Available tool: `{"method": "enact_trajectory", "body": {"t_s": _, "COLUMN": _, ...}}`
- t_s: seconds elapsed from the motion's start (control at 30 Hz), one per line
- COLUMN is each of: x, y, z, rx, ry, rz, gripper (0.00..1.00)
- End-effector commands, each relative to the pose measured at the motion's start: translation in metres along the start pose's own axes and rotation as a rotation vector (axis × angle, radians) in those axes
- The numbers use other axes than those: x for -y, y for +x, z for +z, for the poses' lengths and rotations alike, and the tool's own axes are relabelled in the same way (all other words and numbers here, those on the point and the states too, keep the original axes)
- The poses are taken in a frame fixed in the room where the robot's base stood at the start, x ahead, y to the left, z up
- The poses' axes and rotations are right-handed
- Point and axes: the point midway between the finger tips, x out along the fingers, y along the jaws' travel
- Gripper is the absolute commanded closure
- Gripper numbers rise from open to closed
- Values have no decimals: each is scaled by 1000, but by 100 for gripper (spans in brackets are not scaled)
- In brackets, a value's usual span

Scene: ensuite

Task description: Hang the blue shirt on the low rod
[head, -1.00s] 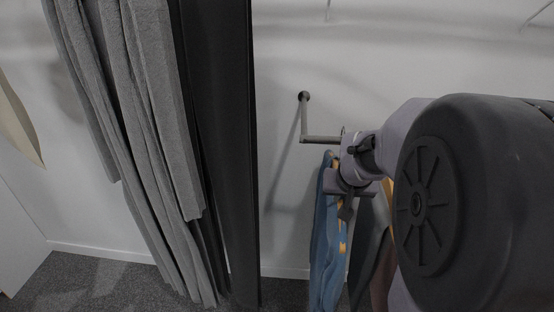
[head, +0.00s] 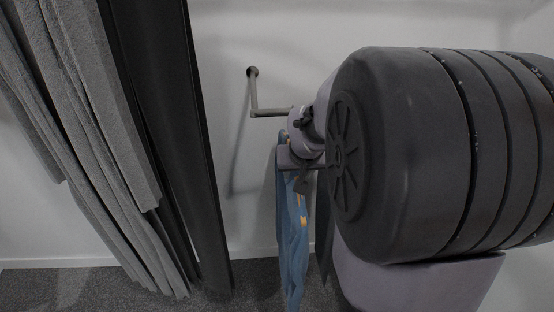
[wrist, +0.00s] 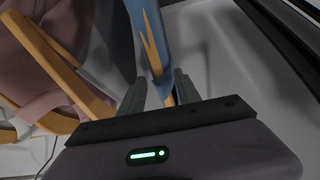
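The blue shirt (head: 292,232), with orange marks on it, hangs almost straight down in the head view, below the rod's level. In the wrist view its blue and orange part (wrist: 151,40) runs down to between my finger ends. My gripper (head: 302,172) is beside the shirt's upper part in the head view. In the wrist view its two fingers (wrist: 158,88) stand apart on either side of the shirt; whether they press on it is unclear. The low rod (head: 268,113) sticks out from the wall, above the shirt's top. Its right end is hidden behind my wrist.
Grey curtains (head: 70,110) and a dark panel (head: 170,140) hang at the left. The white wall (head: 225,60) is bare around the rod. A dark hanging piece (head: 324,235) shows right of the shirt. The wrist view shows orange bars (wrist: 55,60) and a brownish cloth at left.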

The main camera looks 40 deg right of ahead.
Motion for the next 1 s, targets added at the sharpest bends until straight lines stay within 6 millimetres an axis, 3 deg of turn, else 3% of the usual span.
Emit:
{"method": "enact_trajectory", "body": {"t_s": 0.17, "x": 0, "y": -20, "z": -3, "rx": -3, "ry": 0, "rz": 0, "gripper": 61}}
{"method": "enact_trajectory", "body": {"t_s": 0.4, "x": 0, "y": -100, "z": -5, "rx": -6, "ry": 0, "rz": 0, "gripper": 61}}
{"method": "enact_trajectory", "body": {"t_s": 0.6, "x": 0, "y": -154, "z": -3, "rx": -5, "ry": 0, "rz": 0, "gripper": 61}}
{"method": "enact_trajectory", "body": {"t_s": 0.77, "x": 0, "y": -173, "z": -1, "rx": -2, "ry": -1, "rz": -1, "gripper": 61}}
{"method": "enact_trajectory", "body": {"t_s": 0.87, "x": 25, "y": -184, "z": 14, "rx": 2, "ry": -10, "rz": -45, "gripper": 61}}
{"method": "enact_trajectory", "body": {"t_s": 0.97, "x": 82, "y": -208, "z": 60, "rx": 27, "ry": -33, "rz": -168, "gripper": 61}}
{"method": "enact_trajectory", "body": {"t_s": 1.0, "x": 103, "y": -219, "z": 84, "rx": 46, "ry": -43, "rz": -222, "gripper": 61}}
